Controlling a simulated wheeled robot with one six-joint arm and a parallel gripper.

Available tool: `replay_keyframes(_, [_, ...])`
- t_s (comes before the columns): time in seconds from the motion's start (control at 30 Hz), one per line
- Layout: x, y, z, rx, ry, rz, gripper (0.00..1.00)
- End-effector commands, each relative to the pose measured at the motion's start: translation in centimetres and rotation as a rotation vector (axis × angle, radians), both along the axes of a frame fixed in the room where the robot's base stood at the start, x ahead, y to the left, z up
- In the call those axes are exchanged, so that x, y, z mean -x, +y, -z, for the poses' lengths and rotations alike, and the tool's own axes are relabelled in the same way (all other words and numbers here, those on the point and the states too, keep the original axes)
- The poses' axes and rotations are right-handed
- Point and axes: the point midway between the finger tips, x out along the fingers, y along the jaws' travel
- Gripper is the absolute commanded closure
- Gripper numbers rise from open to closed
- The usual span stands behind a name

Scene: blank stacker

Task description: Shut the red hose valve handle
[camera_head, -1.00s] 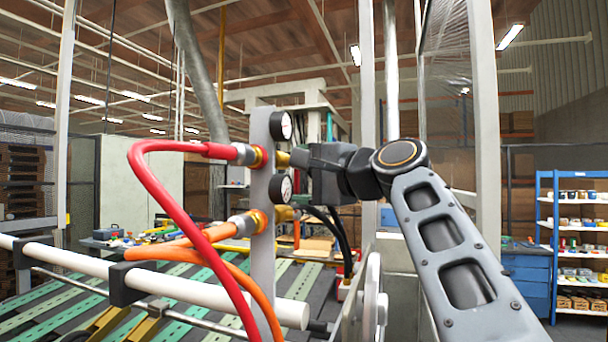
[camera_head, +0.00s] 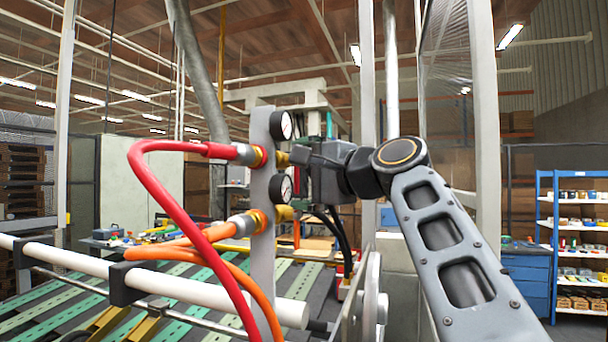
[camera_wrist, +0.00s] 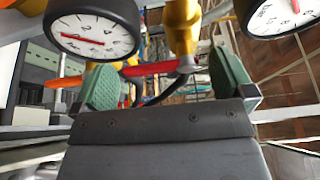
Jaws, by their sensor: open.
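The red hose (camera_head: 165,180) runs into the upper fitting on a grey upright plate (camera_head: 262,210). A brass valve body (camera_head: 283,159) sticks out on the other side, facing my gripper. In the wrist view the red valve handle (camera_wrist: 152,69) lies roughly crosswise to the picture, between the two green finger pads. My gripper (camera_wrist: 167,80) is open, with a pad on each side of the handle. I cannot tell whether either pad touches it.
Two round gauges (camera_head: 281,125) (camera_head: 280,188) sit on the plate; they flank my gripper in the wrist view (camera_wrist: 92,34). An orange hose (camera_head: 200,240) joins a lower fitting. A white roller bar (camera_head: 180,287) crosses in front. Blue shelves (camera_head: 545,240) stand at the right.

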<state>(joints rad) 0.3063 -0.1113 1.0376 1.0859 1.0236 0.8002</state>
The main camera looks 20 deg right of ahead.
Motion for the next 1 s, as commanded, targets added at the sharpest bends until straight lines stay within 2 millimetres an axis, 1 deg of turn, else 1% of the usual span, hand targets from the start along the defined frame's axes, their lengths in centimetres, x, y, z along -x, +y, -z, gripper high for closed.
replay_keyframes(0.13, [0.4,-0.4,0.1,0.000,-0.001,0.003,0.00])
replay_keyframes(0.23, [1.4,-1.0,0.2,0.000,-0.001,0.006,0.00])
replay_keyframes(0.6, [7.5,-4.8,0.2,0.002,-0.001,0.009,0.00])
replay_keyframes(0.8, [9.8,-6.2,0.1,0.001,0.000,0.006,0.00])
replay_keyframes(1.0, [11.2,-7.0,0.0,-0.001,0.001,0.003,0.00])
